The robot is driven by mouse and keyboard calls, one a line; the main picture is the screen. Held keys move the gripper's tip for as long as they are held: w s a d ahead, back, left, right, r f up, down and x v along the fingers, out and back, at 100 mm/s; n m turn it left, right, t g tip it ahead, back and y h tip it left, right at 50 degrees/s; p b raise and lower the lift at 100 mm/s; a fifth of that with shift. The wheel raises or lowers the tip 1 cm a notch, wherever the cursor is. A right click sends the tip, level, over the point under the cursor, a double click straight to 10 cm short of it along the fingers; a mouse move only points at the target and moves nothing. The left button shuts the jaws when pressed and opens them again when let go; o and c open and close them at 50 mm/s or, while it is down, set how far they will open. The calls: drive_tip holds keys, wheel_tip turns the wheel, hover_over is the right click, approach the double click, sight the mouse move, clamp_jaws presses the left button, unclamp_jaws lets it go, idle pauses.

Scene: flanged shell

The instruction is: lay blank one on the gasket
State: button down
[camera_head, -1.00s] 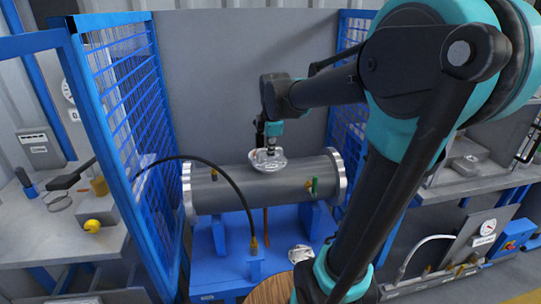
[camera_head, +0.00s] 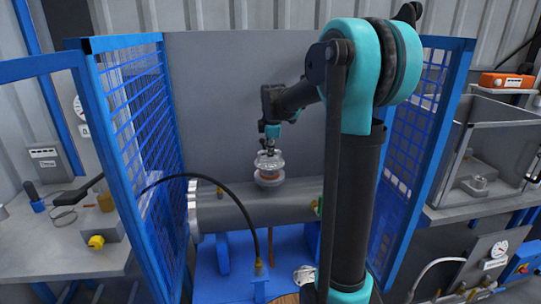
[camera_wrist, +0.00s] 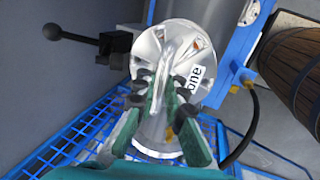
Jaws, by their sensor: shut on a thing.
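Blank one is a shiny metal disc (camera_head: 268,158) with a raised bar handle. In the wrist view the disc (camera_wrist: 190,42) carries a white label reading "one". My gripper (camera_wrist: 160,88) is shut on its handle; in the head view my gripper (camera_head: 269,144) is above the disc. The disc is nearly level over the flange (camera_head: 268,182) on top of the grey shell (camera_head: 250,210). A thin reddish band, apparently the gasket (camera_head: 269,173), shows between them. I cannot tell whether the disc touches it. In the wrist view the disc and fingers hide the gasket.
Blue mesh guards (camera_head: 130,130) stand on both sides of the shell. A black hose (camera_head: 225,190) arches in front of it. Another metal disc (camera_head: 304,274) lies on the blue base below. A wooden barrel (camera_wrist: 295,70) is at the right of the wrist view.

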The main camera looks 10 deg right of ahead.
sight(269, 161)
drive_tip(key=shift+s+x, duration=0.15)
drive_tip(key=shift+x, duration=0.7)
drive_tip(key=shift+s+x, duration=0.15)
drive_tip(key=shift+x, duration=0.75)
drive_tip(key=shift+f, duration=0.15)
drive_tip(key=c, duration=1.6)
unclamp_jaws()
drive_tip(key=v, duration=1.2)
drive_tip(key=s+d+f+m, duration=0.2)
drive_tip(key=s+f+m, duration=0.7)
drive_tip(key=s+f, duration=0.3)
drive_tip(key=s+d+f+m, duration=0.2)
drive_tip(key=s+f+m, duration=0.7)
drive_tip(key=s, duration=0.7)
wheel_tip(269, 161, down, 3)
drive_tip(key=shift+s+f+t, duration=0.1)
drive_tip(key=shift+s+t, duration=0.25)
drive_tip(key=shift+t, duration=0.05)
